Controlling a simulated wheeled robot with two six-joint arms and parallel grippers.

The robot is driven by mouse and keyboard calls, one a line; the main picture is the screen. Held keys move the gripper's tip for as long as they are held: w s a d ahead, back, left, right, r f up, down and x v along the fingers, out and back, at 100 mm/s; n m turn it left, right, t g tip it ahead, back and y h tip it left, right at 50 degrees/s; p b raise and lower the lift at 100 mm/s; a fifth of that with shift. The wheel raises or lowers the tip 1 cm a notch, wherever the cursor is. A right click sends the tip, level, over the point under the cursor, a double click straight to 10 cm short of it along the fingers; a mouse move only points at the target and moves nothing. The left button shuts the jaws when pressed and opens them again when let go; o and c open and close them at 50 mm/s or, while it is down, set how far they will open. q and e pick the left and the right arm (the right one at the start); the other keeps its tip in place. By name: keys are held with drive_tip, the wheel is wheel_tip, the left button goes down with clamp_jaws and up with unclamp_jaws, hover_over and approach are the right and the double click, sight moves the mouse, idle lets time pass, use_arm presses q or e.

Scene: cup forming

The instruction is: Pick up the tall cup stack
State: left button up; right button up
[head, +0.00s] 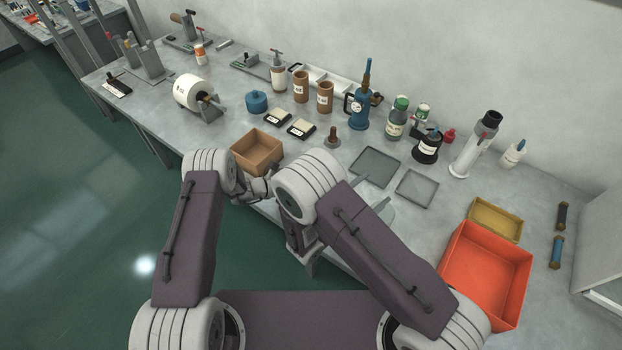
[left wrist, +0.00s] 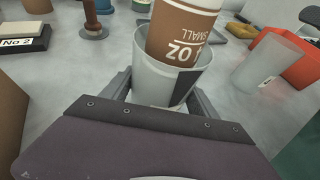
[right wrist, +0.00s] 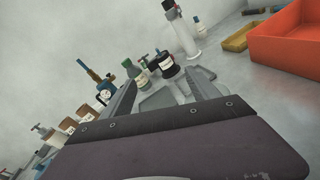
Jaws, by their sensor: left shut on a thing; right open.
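A stack of cups shows in the left wrist view: a brown paper cup (left wrist: 183,32) with white "OZ SMALL" lettering sits tilted inside a grey translucent cup (left wrist: 150,82). My left gripper (left wrist: 160,95) is shut on the grey cup, with a finger on each side of it. A second translucent cup (left wrist: 266,62) with a small label stands apart to the right in that view. My right gripper (right wrist: 163,88) is open in the right wrist view, its fingers pointing towards the bottles at the back. In the head view my arms hide the stack.
An orange bin (head: 487,270) and a yellow tray (head: 495,220) are on the right. Bottles, including a black one (head: 427,146), line the back.

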drive_tip(key=a+f+n+t+y, duration=0.2)
drive_tip(key=a+n+t+y, duration=0.1)
drive_tip(key=a+n+y, duration=0.45)
drive_tip(key=a+f+n+t+y, duration=0.35)
drive_tip(key=a+n+y, duration=0.3)
drive_tip(key=a, duration=0.25)
drive_tip(key=shift+h, duration=0.4)
drive_tip(key=w, duration=0.8)
drive_tip(key=w+r, duration=0.1)
drive_tip(key=w, duration=0.3)
drive_tip(key=shift+w+d, duration=0.1)
drive_tip(key=shift+w, duration=0.2)
drive_tip(key=shift+s+r, duration=0.1)
clamp_jaws()
